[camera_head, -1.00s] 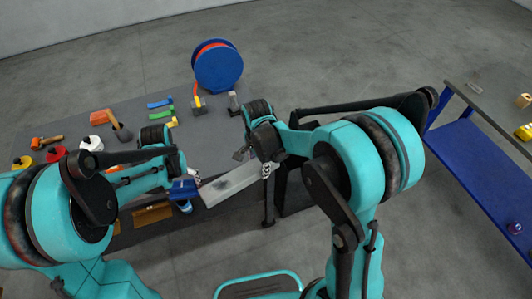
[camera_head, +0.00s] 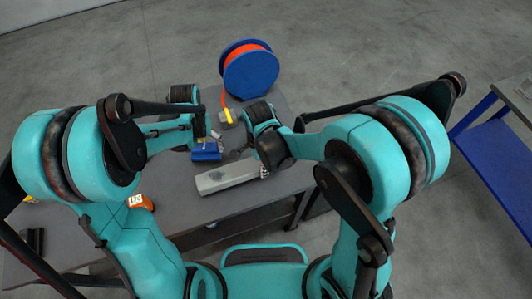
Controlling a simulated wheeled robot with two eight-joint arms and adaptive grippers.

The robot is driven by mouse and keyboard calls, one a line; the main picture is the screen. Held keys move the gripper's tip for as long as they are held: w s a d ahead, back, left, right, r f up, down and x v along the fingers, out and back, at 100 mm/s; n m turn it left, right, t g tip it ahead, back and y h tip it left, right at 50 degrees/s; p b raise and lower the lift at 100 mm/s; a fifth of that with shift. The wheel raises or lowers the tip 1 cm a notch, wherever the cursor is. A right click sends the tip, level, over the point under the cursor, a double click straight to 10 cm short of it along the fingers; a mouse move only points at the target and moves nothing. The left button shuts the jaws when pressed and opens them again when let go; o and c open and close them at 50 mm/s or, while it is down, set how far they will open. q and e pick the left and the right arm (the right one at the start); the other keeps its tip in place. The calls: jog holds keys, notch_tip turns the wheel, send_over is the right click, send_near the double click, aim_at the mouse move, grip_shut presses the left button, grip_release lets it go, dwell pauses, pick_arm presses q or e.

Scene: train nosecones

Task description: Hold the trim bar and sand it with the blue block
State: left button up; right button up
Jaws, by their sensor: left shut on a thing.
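The grey trim bar (camera_head: 225,178) shows at the middle of the camera_head view, lying slantwise over the near part of the table, with a darker patch on its face. My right gripper (camera_head: 264,172) is at the bar's right end and appears shut on it; its fingertips are partly hidden. The blue block (camera_head: 206,153) is just beyond the bar's left half. My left gripper (camera_head: 203,143) is shut on the block from above. The block looks apart from the bar, with a small gap between them.
A blue reel with an orange band (camera_head: 250,70) stands at the table's back, its yellow-ended strap (camera_head: 228,116) hanging in front. A small orange item (camera_head: 142,202) is at left. A blue-shelved bench (camera_head: 490,140) stands far right.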

pick_arm(q)
jog(key=shift+w+r, duration=0.1)
jog(key=shift+w, duration=0.05)
pick_arm(e)
jog(key=shift+a, duration=0.1)
pick_arm(q)
jog(key=shift+f+b, duration=0.95)
jog(key=shift+b, duration=0.05)
pick_arm(e)
jog(key=shift+f, duration=1.25)
pick_arm(q)
jog(key=shift+f, duration=0.1)
pick_arm(e)
jog(key=shift+f, duration=0.1)
jog(key=shift+s, duration=0.1)
jog(key=o, duration=1.9)
jog(key=c, duration=1.5)
jog(key=shift+o, duration=0.3)
